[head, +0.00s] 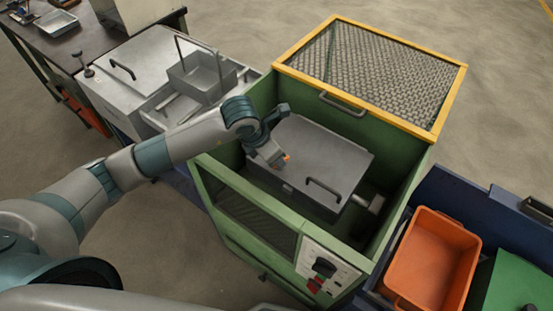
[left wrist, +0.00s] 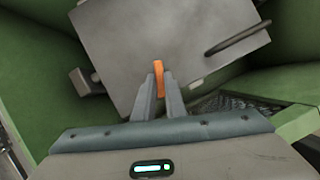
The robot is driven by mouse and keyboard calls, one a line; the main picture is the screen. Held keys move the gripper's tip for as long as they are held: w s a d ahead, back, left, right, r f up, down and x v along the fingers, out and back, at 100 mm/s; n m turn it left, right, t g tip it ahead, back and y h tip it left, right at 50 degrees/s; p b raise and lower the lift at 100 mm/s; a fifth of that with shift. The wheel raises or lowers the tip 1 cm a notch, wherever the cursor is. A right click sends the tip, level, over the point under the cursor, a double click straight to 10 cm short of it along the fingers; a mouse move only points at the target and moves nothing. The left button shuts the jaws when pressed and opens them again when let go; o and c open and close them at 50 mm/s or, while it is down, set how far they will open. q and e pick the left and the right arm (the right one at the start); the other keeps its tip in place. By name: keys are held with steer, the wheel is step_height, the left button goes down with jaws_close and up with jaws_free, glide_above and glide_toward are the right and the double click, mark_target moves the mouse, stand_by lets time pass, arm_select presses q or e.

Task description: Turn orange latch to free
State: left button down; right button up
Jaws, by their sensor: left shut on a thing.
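The orange latch (left wrist: 158,77) is a small upright bar at the edge of a grey furnace lid (left wrist: 185,40). In the left wrist view, my left gripper (left wrist: 159,92) has its two fingers closed around the latch, one on each side. The gripper hides most of the latch there. My right gripper is not in view.
The lid sits inside a green cabinet (head: 227,172) with a raised yellow-framed mesh cover (head: 385,70). A control panel (head: 325,272) is at its front. An orange bin (head: 436,262) stands at the right. A steel bath (head: 150,60) and dark bench (head: 70,45) are at the left.

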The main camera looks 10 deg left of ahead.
arm_select(q)
steer(key=shift+s+d+n+t+y+b, duration=0.1)
steer(key=shift+n+t+y+b, duration=0.2)
steer(key=shift+n, duration=0.7)
steer(key=shift+d+n+t+y+b, duration=0.1)
steer(key=shift+n+y+b, duration=0.3)
steer(key=shift+n, duration=0.6)
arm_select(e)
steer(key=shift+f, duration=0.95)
arm_select(q)
steer(key=c, duration=1.8)
jaws_free()
